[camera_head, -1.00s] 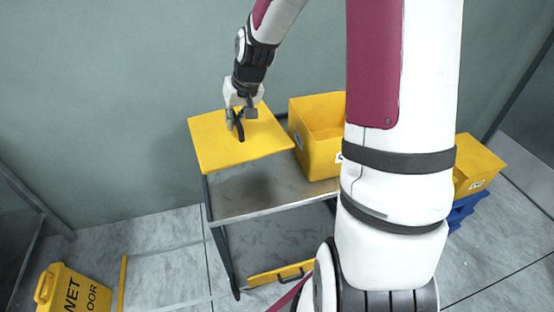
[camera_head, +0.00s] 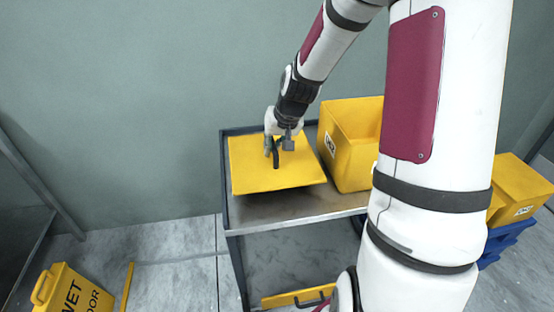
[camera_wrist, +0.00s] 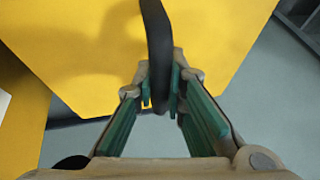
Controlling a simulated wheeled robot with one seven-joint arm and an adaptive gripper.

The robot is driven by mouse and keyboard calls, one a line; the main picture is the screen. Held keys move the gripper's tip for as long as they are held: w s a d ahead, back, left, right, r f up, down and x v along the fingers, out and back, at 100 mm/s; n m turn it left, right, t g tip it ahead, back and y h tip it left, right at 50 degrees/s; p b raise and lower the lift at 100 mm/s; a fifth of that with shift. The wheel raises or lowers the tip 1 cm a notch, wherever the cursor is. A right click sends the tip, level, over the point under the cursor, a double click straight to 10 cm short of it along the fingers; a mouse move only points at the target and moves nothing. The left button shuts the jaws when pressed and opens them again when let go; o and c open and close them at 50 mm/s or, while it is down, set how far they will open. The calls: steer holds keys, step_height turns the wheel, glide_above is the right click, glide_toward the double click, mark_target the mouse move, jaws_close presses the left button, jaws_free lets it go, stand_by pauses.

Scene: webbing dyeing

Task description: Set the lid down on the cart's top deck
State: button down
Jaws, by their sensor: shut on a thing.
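The yellow lid (camera_head: 250,172) is a flat square panel with a black handle on top. My gripper (camera_head: 277,150) is shut on the lid's black handle (camera_wrist: 157,40), which sits between the green finger pads in the wrist view. In the head view the lid is over the left part of the cart's top deck (camera_head: 300,205), roughly level. A dark shadow shows on the deck under the lid's front edge, so the lid looks slightly above the deck; contact at the back is hidden. The lid (camera_wrist: 75,45) fills the upper wrist view.
An open yellow bin (camera_head: 350,150) stands on the deck just right of the lid. Another yellow bin (camera_head: 515,190) sits on a blue base (camera_head: 500,240) at the right. A yellow wet-floor sign (camera_head: 75,292) is at the lower left. The wall is behind the cart.

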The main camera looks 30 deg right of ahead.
steer(key=shift+f+b, duration=0.45)
steer(key=shift+f, duration=1.6)
steer(key=shift+f, duration=0.15)
steer(key=c, duration=1.6)
jaws_free()
steer(key=shift+c, duration=0.2)
